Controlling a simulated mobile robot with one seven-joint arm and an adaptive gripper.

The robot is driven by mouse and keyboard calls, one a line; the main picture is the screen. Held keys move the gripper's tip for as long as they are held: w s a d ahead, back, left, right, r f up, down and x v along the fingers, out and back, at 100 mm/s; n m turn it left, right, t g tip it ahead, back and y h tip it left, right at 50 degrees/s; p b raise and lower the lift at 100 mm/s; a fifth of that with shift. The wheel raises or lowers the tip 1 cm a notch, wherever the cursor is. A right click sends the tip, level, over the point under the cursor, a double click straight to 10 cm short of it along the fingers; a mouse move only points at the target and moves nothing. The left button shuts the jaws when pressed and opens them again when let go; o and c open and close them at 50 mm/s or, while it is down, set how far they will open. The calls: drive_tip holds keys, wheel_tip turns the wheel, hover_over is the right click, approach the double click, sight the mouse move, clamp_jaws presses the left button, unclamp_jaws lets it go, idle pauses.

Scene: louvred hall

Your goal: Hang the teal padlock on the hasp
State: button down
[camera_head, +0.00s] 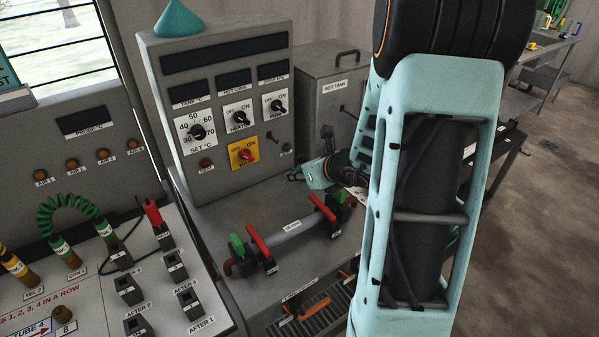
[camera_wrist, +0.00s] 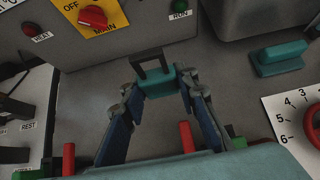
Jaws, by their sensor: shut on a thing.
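My gripper (camera_wrist: 159,91) is shut on the teal padlock (camera_wrist: 160,82), one dark blue finger on each side of it. The padlock's dark shackle (camera_wrist: 152,62) points away from the gripper, towards the grey control panel. In the head view my gripper (camera_head: 318,173) is low in front of the panel's right side; the padlock is too small there to tell apart clearly. A small dark fitting (camera_head: 273,138) sticks out of the panel between the yellow MAIN switch plate (camera_head: 243,153) and the green RUN button (camera_head: 286,148). I cannot tell whether it is the hasp.
A pipe with red and green valve handles (camera_head: 292,230) lies on the bench before the panel. The grey HOT TANK box (camera_head: 333,87) stands to the right. A teal block (camera_wrist: 278,58) and a numbered dial plate (camera_wrist: 296,115) are right of my gripper. A sloped console (camera_head: 120,285) is at left.

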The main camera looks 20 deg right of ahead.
approach(270, 153)
drive_tip(key=shift+s+d+f, duration=0.1)
drive_tip(key=shift+s+f, duration=0.05)
drive_tip(key=shift+f, duration=0.6)
drive_tip(key=shift+s+f, duration=0.15)
drive_tip(key=shift+f, duration=0.6)
drive_tip(key=shift+w+a, duration=0.25)
drive_tip(key=shift+w, duration=0.95)
drive_tip(key=shift+w+a, duration=0.25)
drive_tip(key=shift+w, duration=1.2)
drive_tip(key=shift+w+r, duration=0.1)
drive_tip(key=shift+r, duration=0.05)
drive_tip(key=shift+f+b, duration=0.3)
drive_tip(key=shift+b, duration=0.15)
drive_tip(key=shift+f+b, duration=0.45)
drive_tip(key=shift+a, duration=0.1)
drive_tip(key=c, duration=1.4)
unclamp_jaws()
drive_tip(key=shift+c, duration=0.2)
